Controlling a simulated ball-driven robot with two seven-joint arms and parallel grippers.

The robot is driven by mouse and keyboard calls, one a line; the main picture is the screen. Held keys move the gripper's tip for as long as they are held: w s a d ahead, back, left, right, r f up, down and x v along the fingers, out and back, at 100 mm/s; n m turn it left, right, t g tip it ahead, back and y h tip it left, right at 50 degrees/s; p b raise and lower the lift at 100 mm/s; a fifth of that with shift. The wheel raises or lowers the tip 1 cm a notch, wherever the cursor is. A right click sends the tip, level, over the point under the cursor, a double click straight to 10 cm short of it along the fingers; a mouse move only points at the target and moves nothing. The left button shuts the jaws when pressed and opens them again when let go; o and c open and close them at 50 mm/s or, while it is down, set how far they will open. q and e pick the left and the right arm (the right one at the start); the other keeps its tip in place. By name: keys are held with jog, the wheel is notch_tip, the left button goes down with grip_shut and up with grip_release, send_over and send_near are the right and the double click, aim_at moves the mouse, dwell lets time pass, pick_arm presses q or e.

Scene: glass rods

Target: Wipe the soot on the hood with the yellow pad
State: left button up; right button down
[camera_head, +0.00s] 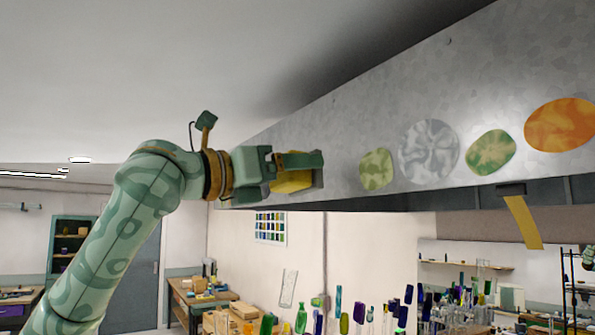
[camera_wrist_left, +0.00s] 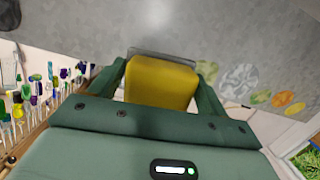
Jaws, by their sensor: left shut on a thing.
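My left gripper (camera_head: 300,172) is shut on the yellow pad (camera_head: 291,184), beside the left end of the grey metal hood (camera_head: 345,130). In the left wrist view the yellow pad (camera_wrist_left: 161,83) sits between the two green fingers, with a grey edge along its far side and the hood's grey surface (camera_wrist_left: 200,30) beyond. I cannot tell whether the pad touches the hood. I see no clear soot on the hood in the head view; the gripper and pad hide part of it. My right gripper is not in view.
Green, grey and orange glass discs (camera_head: 429,150) are on the hood face to the right of the pad. A yellow strip (camera_head: 523,222) hangs from the hood's lower edge. Below stand several coloured glass rods (camera_head: 400,310) and a wooden workbench (camera_head: 200,297).

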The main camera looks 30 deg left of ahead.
pick_arm(q)
jog(key=shift+w, duration=0.1)
jog(key=v, duration=0.3)
jog(key=shift+r, duration=0.2)
dwell(0.5)
